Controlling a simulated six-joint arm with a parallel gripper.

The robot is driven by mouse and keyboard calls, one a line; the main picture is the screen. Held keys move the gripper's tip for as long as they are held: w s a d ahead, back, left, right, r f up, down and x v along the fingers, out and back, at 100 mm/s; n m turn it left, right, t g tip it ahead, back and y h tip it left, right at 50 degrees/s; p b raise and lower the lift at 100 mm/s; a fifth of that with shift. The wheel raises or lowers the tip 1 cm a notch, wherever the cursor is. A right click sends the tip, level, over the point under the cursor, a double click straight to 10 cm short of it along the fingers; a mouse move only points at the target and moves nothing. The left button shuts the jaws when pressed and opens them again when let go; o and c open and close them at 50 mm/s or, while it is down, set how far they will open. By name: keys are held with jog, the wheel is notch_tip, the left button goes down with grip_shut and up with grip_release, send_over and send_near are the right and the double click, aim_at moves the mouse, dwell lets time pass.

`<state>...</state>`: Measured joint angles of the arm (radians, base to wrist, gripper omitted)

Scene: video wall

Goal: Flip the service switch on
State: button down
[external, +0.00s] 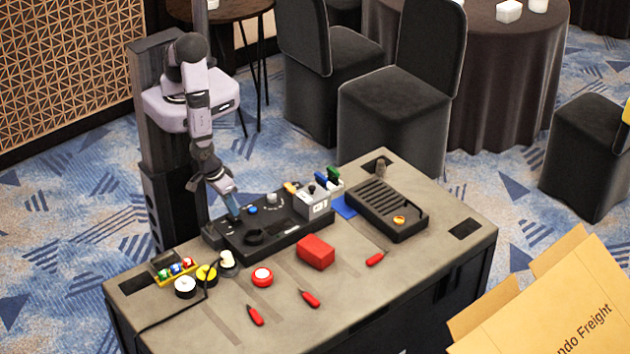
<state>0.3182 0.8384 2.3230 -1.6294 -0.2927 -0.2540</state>
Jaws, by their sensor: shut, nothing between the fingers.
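A black control panel (287,239) lies on the grey worktable. It carries a blue button (253,210), a dark round knob, a grey box with a small lever (313,200) and other small controls. I cannot tell which of them is the service switch; it may be small or hidden by my gripper. My gripper (235,217) points down at the panel's left end, close to its surface. Its fingers are shut with nothing seen between them. I cannot tell whether the tips touch the panel.
A black ribbed case (375,207) stands to the right on the worktable (350,300). A yellow rack (176,270) and a dark cable are at the left.

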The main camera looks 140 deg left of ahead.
jog(key=shift+w+f, duration=0.1)
jog(key=shift+f, duration=0.6)
jog(key=shift+w+f, duration=0.1)
jog(key=shift+f, duration=0.1)
jog(key=shift+s+r+b, duration=0.15)
jog(key=shift+s+b, duration=0.45)
jog(key=shift+s, duration=0.15)
jog(key=shift+r, duration=0.1)
